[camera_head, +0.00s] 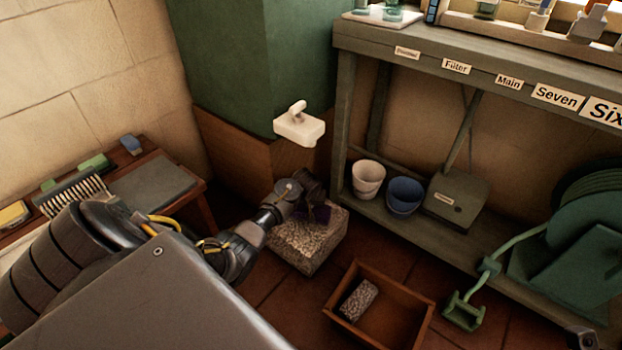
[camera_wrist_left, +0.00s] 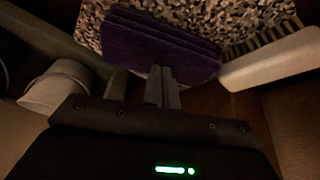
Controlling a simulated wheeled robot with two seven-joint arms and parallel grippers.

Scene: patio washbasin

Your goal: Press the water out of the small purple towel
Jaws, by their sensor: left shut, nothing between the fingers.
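The small purple towel (camera_wrist_left: 160,45) lies folded in layers on a speckled stone block (camera_wrist_left: 245,15) in the left wrist view. In the head view only a bit of the towel (camera_head: 321,213) shows on top of the block (camera_head: 308,246), mostly hidden by my left gripper (camera_head: 312,196). In the left wrist view my left gripper (camera_wrist_left: 162,78) is shut and empty, its fingertips together over the towel's near edge. I cannot tell whether they touch the cloth.
A wooden tray (camera_head: 427,318) with a grey speckled piece sits on the floor nearby. A white bucket (camera_head: 367,181) and a blue bucket (camera_head: 404,196) stand on the bench's lower shelf. A white wall fixture (camera_head: 299,130) is above the block. A low table (camera_head: 200,190) stands left.

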